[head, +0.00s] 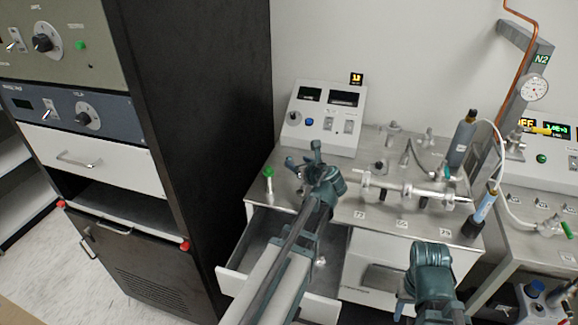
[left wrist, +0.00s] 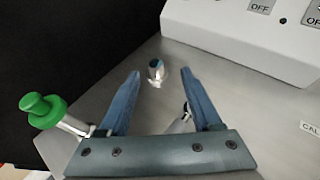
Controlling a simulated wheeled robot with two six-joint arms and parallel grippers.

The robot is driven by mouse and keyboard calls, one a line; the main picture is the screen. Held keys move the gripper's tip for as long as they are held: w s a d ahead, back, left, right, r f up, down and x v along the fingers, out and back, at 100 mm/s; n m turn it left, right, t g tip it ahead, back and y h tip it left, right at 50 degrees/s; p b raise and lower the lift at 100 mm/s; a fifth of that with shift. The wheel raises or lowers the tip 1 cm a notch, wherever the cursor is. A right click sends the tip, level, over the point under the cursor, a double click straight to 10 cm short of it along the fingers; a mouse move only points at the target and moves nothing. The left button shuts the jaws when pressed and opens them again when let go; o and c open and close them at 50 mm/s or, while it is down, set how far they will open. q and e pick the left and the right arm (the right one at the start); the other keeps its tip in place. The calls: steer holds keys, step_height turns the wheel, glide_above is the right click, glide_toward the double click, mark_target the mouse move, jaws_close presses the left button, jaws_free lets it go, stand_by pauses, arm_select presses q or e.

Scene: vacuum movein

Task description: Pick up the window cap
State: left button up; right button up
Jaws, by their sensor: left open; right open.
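A small round metal piece (left wrist: 156,70) with a shiny bluish top stands on the steel bench top in the left wrist view. It may be the window cap; I cannot tell for sure. My left gripper (head: 308,160) is open over the left part of the bench in the head view. In the left wrist view its two blue fingers (left wrist: 158,78) point towards the metal piece, with nothing gripped between them. Another metal part is partly hidden by the right finger. My right gripper (head: 405,303) is low at the front, open, its fingers mostly hidden.
A green-knobbed valve (left wrist: 42,110) stands just left of my left fingers. A control box (head: 322,117) is behind. An open drawer (head: 262,240) juts out below; a dark cabinet (head: 205,130) stands left.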

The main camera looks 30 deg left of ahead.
mark_target(289, 158)
arm_select(q)
steer(key=shift+w+a+f, duration=0.1)
steer(key=shift+a, duration=0.05)
steer(key=b+x, duration=0.1)
steer(key=x, duration=0.1)
steer(key=b+x, duration=0.1)
steer(key=x, duration=0.1)
steer(key=shift+s+a+f, duration=0.2)
steer(key=shift+s, duration=0.05)
steer(key=shift+w+a+f, duration=0.1)
steer(key=shift+w+a, duration=0.2)
steer(key=shift+a, duration=0.1)
steer(key=shift+s, duration=0.1)
steer(key=shift+c, duration=0.2)
jaws_close()
